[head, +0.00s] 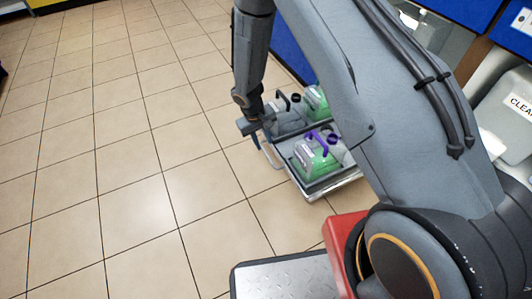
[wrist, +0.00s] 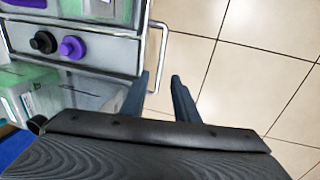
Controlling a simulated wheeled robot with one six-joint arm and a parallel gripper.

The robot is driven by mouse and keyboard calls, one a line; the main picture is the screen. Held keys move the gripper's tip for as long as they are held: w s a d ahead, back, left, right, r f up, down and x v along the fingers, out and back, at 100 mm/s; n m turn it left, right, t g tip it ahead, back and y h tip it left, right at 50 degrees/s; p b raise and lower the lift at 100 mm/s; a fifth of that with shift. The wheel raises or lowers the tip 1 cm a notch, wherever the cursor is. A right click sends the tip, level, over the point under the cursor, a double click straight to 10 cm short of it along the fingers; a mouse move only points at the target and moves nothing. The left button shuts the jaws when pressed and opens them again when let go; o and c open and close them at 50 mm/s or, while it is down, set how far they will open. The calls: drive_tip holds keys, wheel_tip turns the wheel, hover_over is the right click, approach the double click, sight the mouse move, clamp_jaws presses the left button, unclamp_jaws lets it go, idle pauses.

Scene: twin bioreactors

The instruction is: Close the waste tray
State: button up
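The waste tray (head: 322,189) is pulled out low over the floor and holds bottles with green liquid. Its pale bar handle (head: 268,155) is on the tray's left side in the head view. In the wrist view the tray (wrist: 105,50) fills the upper left and the handle (wrist: 165,45) stands out from its right edge. My gripper (wrist: 160,88) is open, with its two dark fingers apart. The lower end of the handle appears between the fingertips in the wrist view; I cannot tell whether they touch. In the head view my gripper (head: 256,134) is beside the handle, partly hidden by my wrist.
A bottle with a purple handle (head: 318,146) and one with a black handle (head: 287,105) ride in the tray. Blue cabinet fronts (head: 288,52) stand behind. A grey bin marked "CLEA" (head: 505,105) is at the right. Tiled floor (head: 130,150) at the left is clear.

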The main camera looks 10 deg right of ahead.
sight(267, 154)
drive_tip(key=f+b, duration=0.1)
drive_tip(key=f, duration=0.2)
drive_tip(key=d+f+b, duration=0.1)
drive_tip(key=f, duration=0.2)
drive_tip(key=shift+w+d+f, duration=0.15)
drive_tip(key=shift+f, duration=0.2)
drive_tip(key=shift+c, duration=0.3)
clamp_jaws()
